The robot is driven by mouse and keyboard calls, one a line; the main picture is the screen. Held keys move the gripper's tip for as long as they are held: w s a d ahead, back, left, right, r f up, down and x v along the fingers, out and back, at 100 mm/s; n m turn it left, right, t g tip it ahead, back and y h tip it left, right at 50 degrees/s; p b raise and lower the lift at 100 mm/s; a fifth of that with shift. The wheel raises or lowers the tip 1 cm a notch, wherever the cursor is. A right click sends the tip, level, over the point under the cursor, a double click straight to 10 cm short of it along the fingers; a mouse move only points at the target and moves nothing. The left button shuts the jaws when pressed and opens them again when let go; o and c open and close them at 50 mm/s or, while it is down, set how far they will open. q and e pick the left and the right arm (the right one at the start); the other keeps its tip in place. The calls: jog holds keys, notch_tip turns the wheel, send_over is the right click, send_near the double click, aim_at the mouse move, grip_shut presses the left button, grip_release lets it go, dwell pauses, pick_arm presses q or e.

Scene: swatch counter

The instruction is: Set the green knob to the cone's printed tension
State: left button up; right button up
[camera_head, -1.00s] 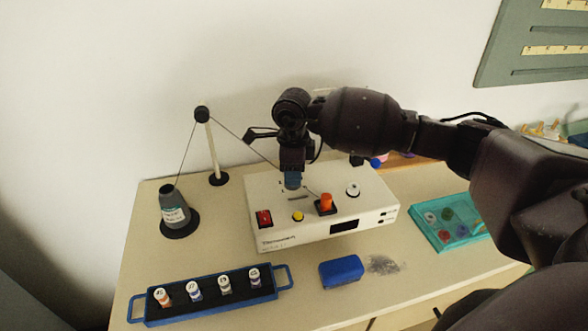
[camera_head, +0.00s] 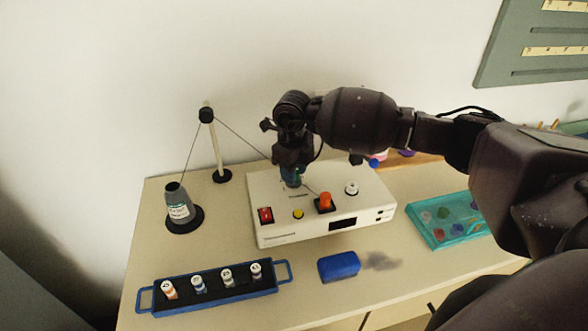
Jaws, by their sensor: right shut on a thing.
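The white machine (camera_head: 340,206) stands on the counter with a red switch, a yellow button, an orange lever and a white knob on top. My right gripper (camera_head: 292,181) points down onto its back left top and is shut on the green knob, which the jaws mostly hide; its pointer and scale cannot be read. The grey thread cone (camera_head: 179,209) stands upright on a black base at the left. Its pale label is too small to read. A thread runs from it over a post (camera_head: 216,150) toward the machine. My left gripper is out of view.
A blue tray (camera_head: 144,299) with several labelled spools lies at the front left. A blue block (camera_head: 339,266) sits before the machine beside a grey smudge. A teal box (camera_head: 447,238) with coloured discs is at the right. My right arm spans the back right.

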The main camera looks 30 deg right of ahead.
dwell(0.3)
jog(key=o, duration=0.9)
notch_tip(320, 180, up, 11)
jog(key=shift+f, duration=0.1)
jog(key=shift+s, duration=0.1)
dwell(0.4)
